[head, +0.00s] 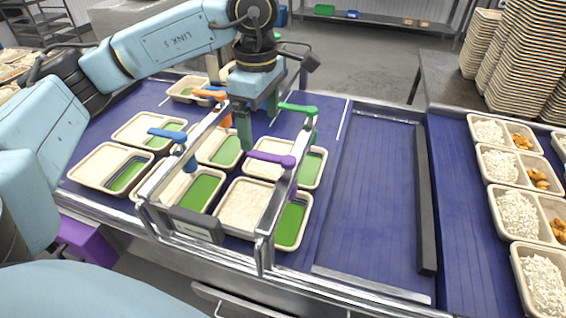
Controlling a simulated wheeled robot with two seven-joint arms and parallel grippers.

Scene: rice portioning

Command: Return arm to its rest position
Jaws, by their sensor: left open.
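My left gripper (257,122) is open, pointing down over the metal rack, with nothing seen between its fingers. The metal rack (196,226) stands across the trays on the blue conveyor. Blue (167,134), orange (209,95), purple (271,158) and green (298,108) handled utensils rest on the rack's bars. The gripper is between the orange and green handles; I cannot tell whether it touches either. My left arm (172,42) reaches in from the left. My right gripper is not in view.
Several two-part trays (102,188) sit under and around the rack, with pale and green compartments. The blue surface right of the rack (368,190) is clear up to a dark bar (425,200). Filled trays (513,211) line the right, below tall tray stacks (527,60).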

